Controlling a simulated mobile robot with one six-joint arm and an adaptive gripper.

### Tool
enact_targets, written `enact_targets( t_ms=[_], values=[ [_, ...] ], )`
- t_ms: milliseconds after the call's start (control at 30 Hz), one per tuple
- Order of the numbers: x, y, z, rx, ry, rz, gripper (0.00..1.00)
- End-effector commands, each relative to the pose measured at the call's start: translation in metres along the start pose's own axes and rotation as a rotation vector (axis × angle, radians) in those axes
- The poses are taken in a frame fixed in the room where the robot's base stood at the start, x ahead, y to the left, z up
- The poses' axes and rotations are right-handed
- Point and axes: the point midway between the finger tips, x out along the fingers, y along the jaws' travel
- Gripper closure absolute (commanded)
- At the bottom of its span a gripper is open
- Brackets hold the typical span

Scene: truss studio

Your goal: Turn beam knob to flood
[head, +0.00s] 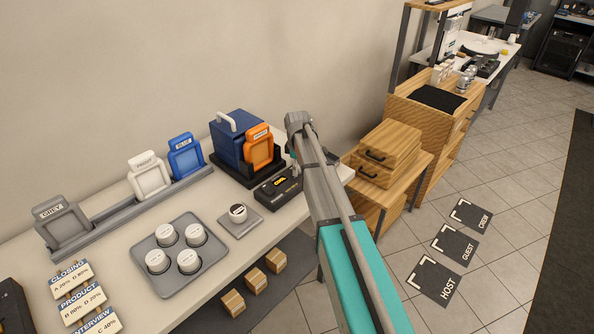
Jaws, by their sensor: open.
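A blue box-shaped unit (227,143) with a pale handle on top stands on the white bench; I take it for the lamp. An orange framed panel (260,146) stands at its front in a black base (240,178). I cannot pick out a beam knob or a flood mark for certain. A low black device (276,189) with a yellow patch lies in front of the base, partly covered by my arm. My arm reaches up across the middle and bends down at its far end beside the orange panel. My gripper is hidden behind the arm.
A rail (130,213) at the wall holds grey, white and blue frames. A grey tray (178,283) holds several white-topped pucks; another puck sits on a grey pad (252,226). Wooden cases (390,150) sit right of my arm. Floor mats lie right.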

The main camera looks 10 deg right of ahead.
Motion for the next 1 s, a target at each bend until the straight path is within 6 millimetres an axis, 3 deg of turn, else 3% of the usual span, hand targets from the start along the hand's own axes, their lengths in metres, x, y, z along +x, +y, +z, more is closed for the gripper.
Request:
enact_targets(
  t_ms=[367, 767, 1000],
  values=[
    [0.0011, -0.0001, -0.0002, 0.000, 0.000, 0.000, 0.24],
    [0.0012, -0.0006, -0.0003, 0.000, 0.000, -0.001, 0.98],
    [0.0013, -0.0015, -0.0006, 0.007, 0.001, -0.003, 1.00]
  ],
)
